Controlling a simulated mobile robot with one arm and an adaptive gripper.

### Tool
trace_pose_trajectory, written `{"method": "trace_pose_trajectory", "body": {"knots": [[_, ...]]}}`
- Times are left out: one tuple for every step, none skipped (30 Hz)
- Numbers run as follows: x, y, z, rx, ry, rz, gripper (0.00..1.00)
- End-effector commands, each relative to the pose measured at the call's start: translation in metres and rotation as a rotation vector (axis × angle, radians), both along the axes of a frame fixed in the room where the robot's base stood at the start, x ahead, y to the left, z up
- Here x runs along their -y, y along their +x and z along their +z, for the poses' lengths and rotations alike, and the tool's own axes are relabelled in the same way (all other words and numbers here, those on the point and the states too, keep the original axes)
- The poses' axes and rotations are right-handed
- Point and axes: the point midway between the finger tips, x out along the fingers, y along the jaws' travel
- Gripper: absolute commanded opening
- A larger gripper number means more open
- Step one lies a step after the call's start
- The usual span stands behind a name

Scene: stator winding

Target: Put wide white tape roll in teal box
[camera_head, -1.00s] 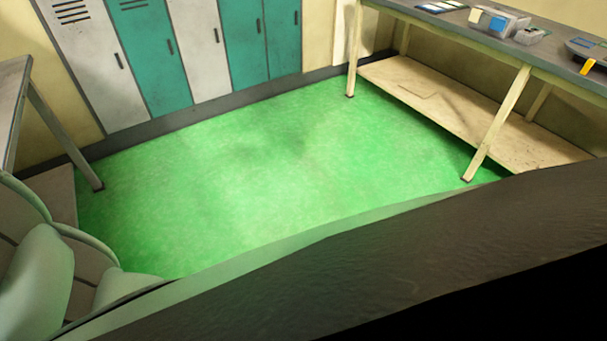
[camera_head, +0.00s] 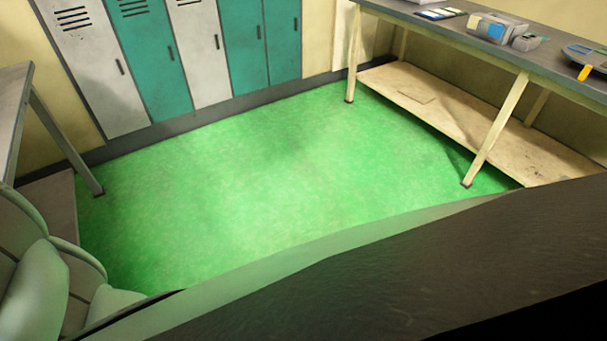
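I cannot make out a wide white tape roll or a teal box in this view. My gripper is not in view. Rounded grey-green parts of my own arm show at the lower left. Small items lie on the workbench (camera_head: 455,31) at the upper right: a grey container (camera_head: 497,27) with blue and pale contents, a smaller grey box (camera_head: 531,42), and a dark item with a yellow part (camera_head: 585,72) at the right edge. They are too small to identify further.
Teal and white lockers (camera_head: 150,60) line the back wall. The green floor (camera_head: 250,185) between them and me is clear. The workbench has legs and a low shelf (camera_head: 470,125) on the right. Another table (camera_head: 12,105) stands at the left edge. A large dark shape fills the lower right.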

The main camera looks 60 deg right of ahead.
Motion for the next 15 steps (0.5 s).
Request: {"method": "trace_pose_trajectory", "body": {"knots": [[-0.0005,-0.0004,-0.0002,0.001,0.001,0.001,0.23],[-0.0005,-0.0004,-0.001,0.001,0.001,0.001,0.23],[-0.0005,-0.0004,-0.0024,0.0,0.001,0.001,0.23],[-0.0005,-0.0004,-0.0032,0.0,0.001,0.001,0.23],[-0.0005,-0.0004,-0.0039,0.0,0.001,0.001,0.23],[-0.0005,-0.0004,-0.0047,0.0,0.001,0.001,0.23],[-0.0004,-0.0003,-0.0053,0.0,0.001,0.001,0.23],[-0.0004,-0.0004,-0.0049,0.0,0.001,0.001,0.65],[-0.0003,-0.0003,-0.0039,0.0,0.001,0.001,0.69],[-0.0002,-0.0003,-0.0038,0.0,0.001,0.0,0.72],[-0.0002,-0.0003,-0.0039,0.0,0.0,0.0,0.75],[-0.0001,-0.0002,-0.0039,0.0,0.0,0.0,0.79],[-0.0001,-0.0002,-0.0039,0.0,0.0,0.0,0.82],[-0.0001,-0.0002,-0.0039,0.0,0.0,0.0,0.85],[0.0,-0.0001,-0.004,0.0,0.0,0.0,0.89]]}}
